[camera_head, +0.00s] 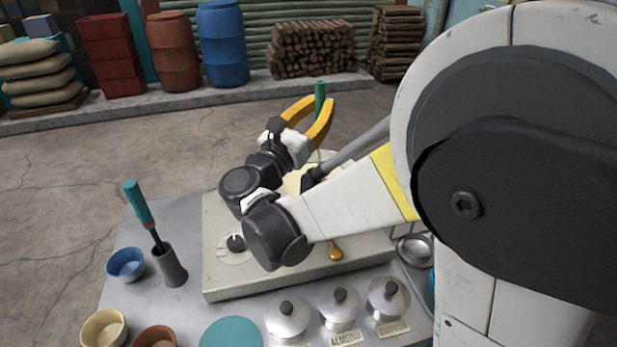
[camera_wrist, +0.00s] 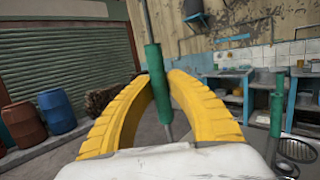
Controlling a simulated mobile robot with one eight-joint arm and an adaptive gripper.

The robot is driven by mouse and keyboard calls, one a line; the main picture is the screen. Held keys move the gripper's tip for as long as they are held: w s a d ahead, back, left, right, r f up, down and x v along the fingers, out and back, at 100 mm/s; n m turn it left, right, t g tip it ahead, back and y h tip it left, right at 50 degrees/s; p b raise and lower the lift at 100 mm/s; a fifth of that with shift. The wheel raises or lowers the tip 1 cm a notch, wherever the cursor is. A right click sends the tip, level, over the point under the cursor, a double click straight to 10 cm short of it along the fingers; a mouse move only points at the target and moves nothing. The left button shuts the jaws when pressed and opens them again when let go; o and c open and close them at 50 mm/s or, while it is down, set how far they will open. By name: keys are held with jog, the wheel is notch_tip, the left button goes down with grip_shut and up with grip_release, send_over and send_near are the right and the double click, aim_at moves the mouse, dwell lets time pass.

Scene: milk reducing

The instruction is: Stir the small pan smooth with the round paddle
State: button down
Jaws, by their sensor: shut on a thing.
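My gripper (camera_head: 321,118) has yellow fingers closed around the green handle of a thin-shafted tool (camera_head: 320,90). The tool stands nearly upright; its handle also shows between the fingers in the wrist view (camera_wrist: 154,85). Its lower end is hidden, so I cannot see whether it is the round paddle. A cream-coloured patch (camera_head: 296,181), possibly the pan's contents, shows behind my arm on the pale cooker (camera_head: 215,280). My arm hides most of that area, and I cannot make out the small pan's rim or the milk's texture.
A second green-handled tool (camera_head: 138,203) stands in a grey holder (camera_head: 170,267) at left. Blue (camera_head: 126,262), cream (camera_head: 104,328) and brown bowls (camera_head: 155,338) are near it. Lidded pots (camera_head: 288,318) and a teal disc (camera_head: 231,332) line the front. A strainer (camera_head: 415,248) is right.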

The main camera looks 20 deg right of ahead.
aim_at(321, 82)
jog(key=shift+r, duration=0.1)
jog(key=shift+r+p, duration=3.45)
jog(key=shift+r, duration=0.85)
jog(key=shift+r+p, duration=0.7)
jog(key=shift+r, duration=0.15)
jog(key=shift+f, duration=0.1)
